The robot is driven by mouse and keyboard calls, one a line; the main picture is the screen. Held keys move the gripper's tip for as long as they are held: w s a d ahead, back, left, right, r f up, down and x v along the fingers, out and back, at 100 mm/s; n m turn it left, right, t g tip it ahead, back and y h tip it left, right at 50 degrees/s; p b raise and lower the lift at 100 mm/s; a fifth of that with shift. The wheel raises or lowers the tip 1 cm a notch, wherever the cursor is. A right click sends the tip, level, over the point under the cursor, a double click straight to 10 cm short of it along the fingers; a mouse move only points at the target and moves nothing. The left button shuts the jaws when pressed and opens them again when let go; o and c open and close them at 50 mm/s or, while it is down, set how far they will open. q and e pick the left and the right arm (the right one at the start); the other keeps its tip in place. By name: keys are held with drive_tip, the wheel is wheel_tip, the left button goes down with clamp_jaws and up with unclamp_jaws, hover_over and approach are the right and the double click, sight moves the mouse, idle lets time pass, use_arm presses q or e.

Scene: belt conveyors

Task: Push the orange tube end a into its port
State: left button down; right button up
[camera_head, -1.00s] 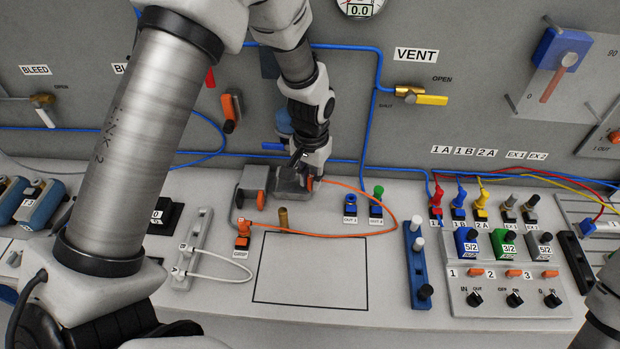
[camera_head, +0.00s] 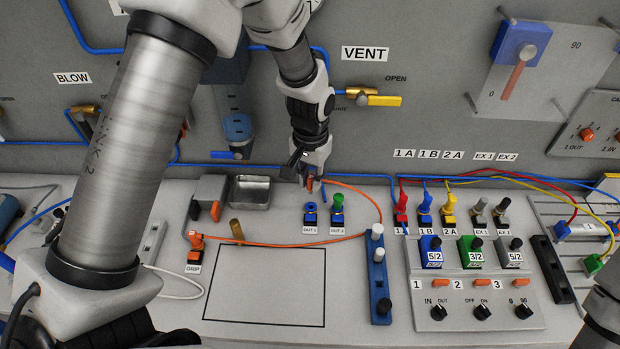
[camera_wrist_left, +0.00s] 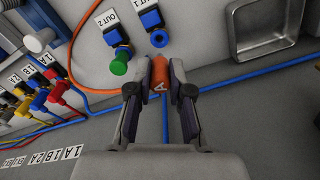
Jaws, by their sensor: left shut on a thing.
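My left gripper (camera_head: 311,181) is shut on the orange tube end a (camera_wrist_left: 160,72), which is marked "A" in the left wrist view. It holds the end above the bench, just behind the blue OUT 1 port (camera_head: 310,216) in the head view. The OUT 1 port (camera_wrist_left: 158,39) has an open ring and is empty; the tube end is apart from it. The orange tube (camera_head: 290,244) loops right and back to an orange fitting (camera_head: 196,240) on a labelled block at the left. My right gripper is out of view.
A green-capped OUT 2 port (camera_head: 337,203) stands right beside OUT 1. A metal tray (camera_head: 250,205) lies left of the gripper. A brass post (camera_head: 236,230) and a blue bar with pegs (camera_head: 379,280) stand nearby. The outlined rectangle (camera_head: 265,285) in front is clear.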

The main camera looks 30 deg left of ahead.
sight(310, 189)
use_arm(q)
drive_tip(key=shift+w+d, duration=0.1)
idle(0.3)
drive_tip(key=shift+f+b, duration=1.05)
drive_tip(key=shift+f, duration=1.2)
drive_tip(key=shift+r, duration=0.1)
drive_tip(key=shift+p, duration=0.35)
